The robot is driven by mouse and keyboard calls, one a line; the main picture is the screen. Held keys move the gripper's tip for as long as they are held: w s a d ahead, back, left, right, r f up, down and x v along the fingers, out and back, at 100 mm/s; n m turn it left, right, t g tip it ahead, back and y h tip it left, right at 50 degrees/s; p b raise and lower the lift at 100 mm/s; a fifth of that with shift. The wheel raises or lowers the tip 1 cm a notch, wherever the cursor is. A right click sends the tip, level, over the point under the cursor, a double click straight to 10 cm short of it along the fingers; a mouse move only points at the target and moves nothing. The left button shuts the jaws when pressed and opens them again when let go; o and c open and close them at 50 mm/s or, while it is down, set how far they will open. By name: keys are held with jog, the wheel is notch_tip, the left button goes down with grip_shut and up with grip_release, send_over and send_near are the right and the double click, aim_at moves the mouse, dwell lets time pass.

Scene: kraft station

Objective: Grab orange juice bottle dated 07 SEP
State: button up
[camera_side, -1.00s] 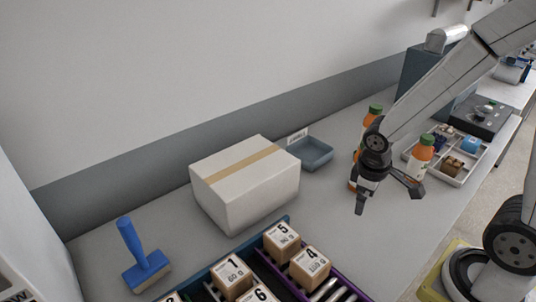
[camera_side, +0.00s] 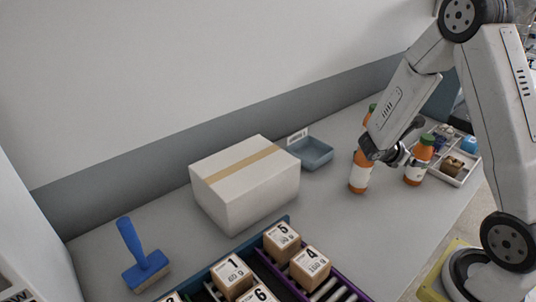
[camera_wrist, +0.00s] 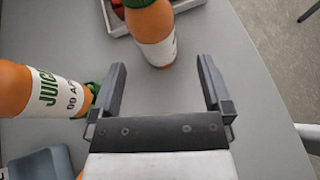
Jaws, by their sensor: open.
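Three orange juice bottles with green caps stand on the counter in the side view. One is at the front (camera_side: 359,178), one at the right (camera_side: 419,162), and one at the back (camera_side: 369,117), mostly hidden by my arm. My gripper (camera_side: 391,157) is among them, between the front and right bottles in the picture. In the wrist view my gripper (camera_wrist: 162,66) is open and empty. One bottle (camera_wrist: 150,22) is beyond the fingertips. I cannot read "07 SEP" on any bottle.
A white divided tray (camera_side: 462,178) with small items is right of the bottles. A blue-grey tray (camera_side: 312,153) and a taped carton (camera_side: 245,190) are to the left. Numbered boxes (camera_side: 310,265) and a blue brush (camera_side: 140,255) are in front. Counter before the bottles is clear.

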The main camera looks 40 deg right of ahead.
aim_at(418, 151)
jog(key=shift+w+d+r+n+h, duration=0.1)
jog(key=shift+w+d+n+h, duration=0.1)
jog(key=shift+d+n+h, duration=0.15)
jog(key=shift+w+d+n+h, duration=0.15)
jog(key=shift+w+d+h, duration=0.1)
jog(key=shift+d, duration=0.2)
jog(key=shift+x, duration=1.3)
jog(key=shift+s, duration=0.1)
jog(key=shift+x, duration=2.6)
grip_shut()
jog(key=shift+r, duration=0.1)
jog(key=shift+r, duration=4.9)
